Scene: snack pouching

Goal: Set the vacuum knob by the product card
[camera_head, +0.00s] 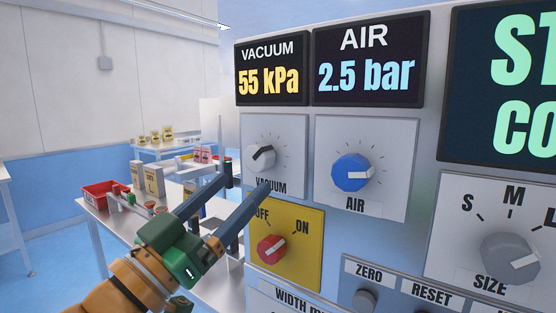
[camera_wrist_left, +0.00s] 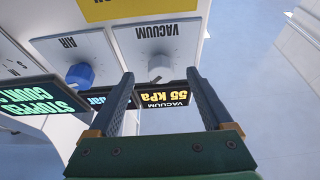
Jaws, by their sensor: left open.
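The vacuum knob (camera_head: 262,156), pale with a dark side, sits on a white plate labelled VACUUM on the machine's front. Its pointer is toward the left. The display (camera_head: 270,68) above it reads 55 kPa. My left gripper (camera_head: 243,186) is open and empty, just below and left of the knob in the head view. In the left wrist view, which is upside down, the vacuum knob (camera_wrist_left: 160,68) shows between the two fingertips (camera_wrist_left: 159,76), apart from them as far as I can tell. I cannot make out which item is the product card. My right gripper is out of view.
The blue air knob (camera_head: 352,172) is to the right, under a 2.5 bar display (camera_head: 366,66). A red OFF/ON knob (camera_head: 271,248) on a yellow plate is below. A grey size knob (camera_head: 511,257) is at far right. A red bin (camera_head: 100,193) and boxes (camera_head: 152,180) stand on a table behind.

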